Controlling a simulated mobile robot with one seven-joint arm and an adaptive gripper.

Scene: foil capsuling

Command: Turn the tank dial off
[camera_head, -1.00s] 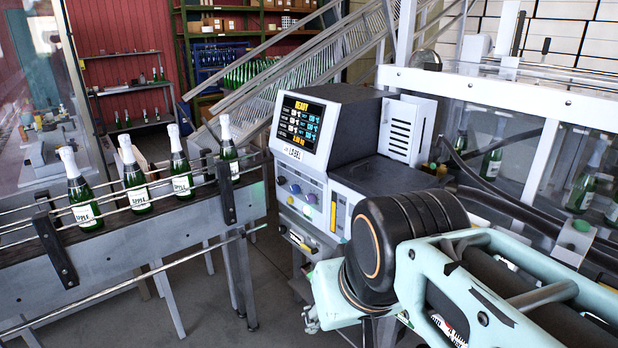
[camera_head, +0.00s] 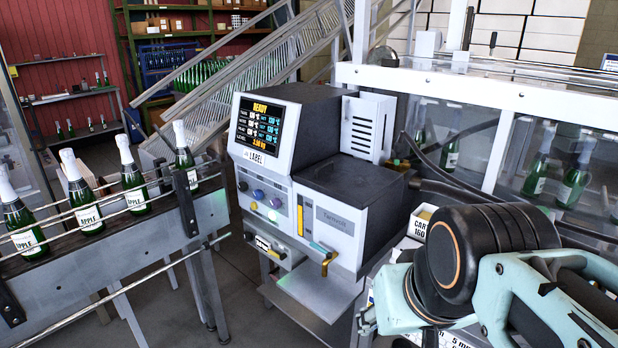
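The labelling machine (camera_head: 345,190) stands in the middle, its lit screen (camera_head: 262,128) reading "READY" with several rows of values. My arm's dark joint and mint links fill the lower right, apart from the knobs. My gripper is not visible.
A conveyor (camera_head: 120,260) with rails and green bottles (camera_head: 133,185) runs along the left. A yellow tap (camera_head: 328,262) sticks out at the machine's front above a metal shelf (camera_head: 320,295). A clear-walled enclosure (camera_head: 480,130) stands at right. A carton (camera_head: 422,222) sits behind my arm.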

